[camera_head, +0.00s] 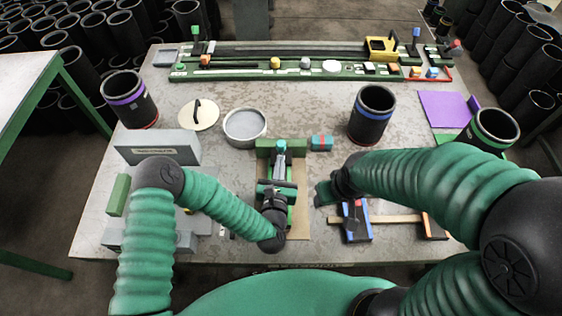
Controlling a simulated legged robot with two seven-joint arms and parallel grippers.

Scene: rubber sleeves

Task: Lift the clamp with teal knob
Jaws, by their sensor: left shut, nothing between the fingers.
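The clamp with a teal knob (281,147) is at the front middle of the table, on a brown board (300,222) with a green block behind it. My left gripper (277,186) is over the near part of this clamp, shut with nothing held. It hides part of the clamp, and I cannot tell whether it touches it. My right gripper (322,193) is to the right of the board, beside the blue-edged clamp-like tool (357,220). Its fingers are too unclear to tell open from shut.
A round grey dish (245,127) and a teal-and-red block (321,143) are close by. A grey box (158,147) is at left. Green rails (285,72) with coloured parts span the back.

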